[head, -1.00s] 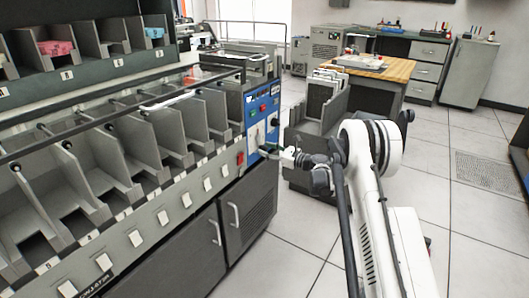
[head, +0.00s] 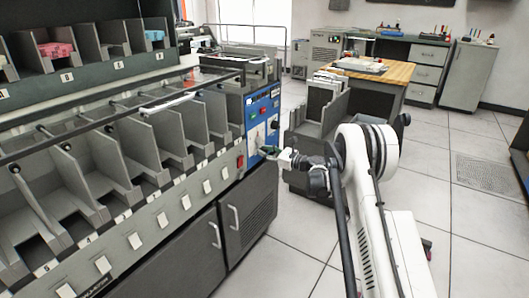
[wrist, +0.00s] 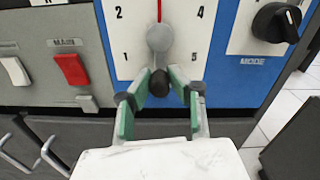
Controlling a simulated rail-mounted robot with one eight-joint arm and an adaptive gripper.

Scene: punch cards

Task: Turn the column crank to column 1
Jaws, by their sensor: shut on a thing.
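The column crank shows in the wrist view with a grey round hub (wrist: 159,38) on a white dial plate (wrist: 133,38). A red pointer line (wrist: 159,8) runs up from the hub, between the printed 2 and 4. The crank's black knob (wrist: 159,84) hangs below the hub, between the printed 1 and 5. My gripper (wrist: 160,92) is shut on the knob, with green pads on either side of it. In the head view my gripper (head: 274,153) is at the blue control panel (head: 254,136). The dial's top is cut off.
A red MAIN switch (wrist: 72,69) and a white switch (wrist: 14,70) are left of the dial. A black MODE knob (wrist: 276,22) is at its right. A card rack (head: 318,112) stands close behind my arm. Open floor (head: 300,235) lies in front of the cabinet.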

